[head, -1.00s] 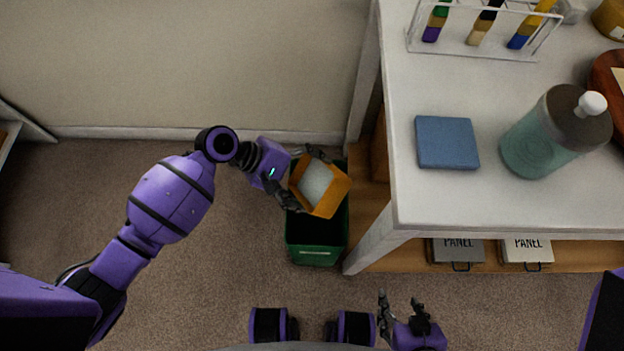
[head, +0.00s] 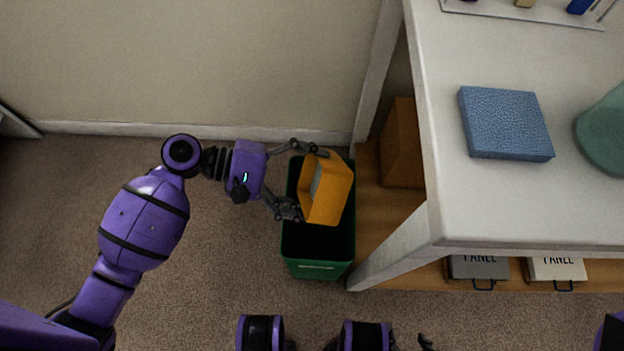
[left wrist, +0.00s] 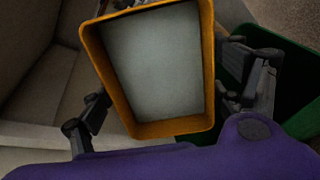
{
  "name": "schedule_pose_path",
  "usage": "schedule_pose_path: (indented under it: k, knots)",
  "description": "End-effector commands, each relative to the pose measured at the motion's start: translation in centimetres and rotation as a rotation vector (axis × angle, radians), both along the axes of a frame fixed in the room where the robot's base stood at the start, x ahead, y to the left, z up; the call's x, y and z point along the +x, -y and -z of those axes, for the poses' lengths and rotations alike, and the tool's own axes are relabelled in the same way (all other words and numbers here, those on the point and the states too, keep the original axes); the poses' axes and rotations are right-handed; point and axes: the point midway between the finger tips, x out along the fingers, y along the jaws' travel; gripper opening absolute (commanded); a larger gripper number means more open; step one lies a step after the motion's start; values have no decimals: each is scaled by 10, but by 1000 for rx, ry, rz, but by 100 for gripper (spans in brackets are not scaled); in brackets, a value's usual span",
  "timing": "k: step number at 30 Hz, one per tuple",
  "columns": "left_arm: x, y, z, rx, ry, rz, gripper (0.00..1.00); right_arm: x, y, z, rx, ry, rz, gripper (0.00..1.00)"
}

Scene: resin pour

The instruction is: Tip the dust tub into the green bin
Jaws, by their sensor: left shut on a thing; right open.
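The dust tub (head: 330,192) is an orange-yellow open box with a pale grey fill. My left gripper (head: 307,182) is shut on it and holds it tilted over the green bin (head: 320,263). The left wrist view shows the tub's rim (left wrist: 176,129) and its flat grey contents, with a gripper finger on each side and part of the bin (left wrist: 292,112) at the right. The bin stands on the carpet and its visible inside is dark. My right gripper (head: 425,342) shows only as a small dark finger part at the bottom edge, apart from everything.
A white table (head: 520,205) stands right of the bin, its leg close beside it. Panel boxes (head: 478,268) and a brown box (head: 402,145) sit on the lower shelf. Carpet is clear at left.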

Motion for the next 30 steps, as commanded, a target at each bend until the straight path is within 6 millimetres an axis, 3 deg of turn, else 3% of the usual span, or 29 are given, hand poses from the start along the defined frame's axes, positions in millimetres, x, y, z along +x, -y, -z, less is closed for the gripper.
schedule_pose_path:
  k: [5,16,30]
  knots:
    - [0,-1,7,-73,-4,-2,58,5,2,26,-5,-4,-22,51]
    - [0,-2,12,-279,-5,-3,58,-13,3,71,-7,-56,-23,51]
    - [1,-2,17,-590,-1,-3,58,-23,1,121,-4,-100,-26,51]
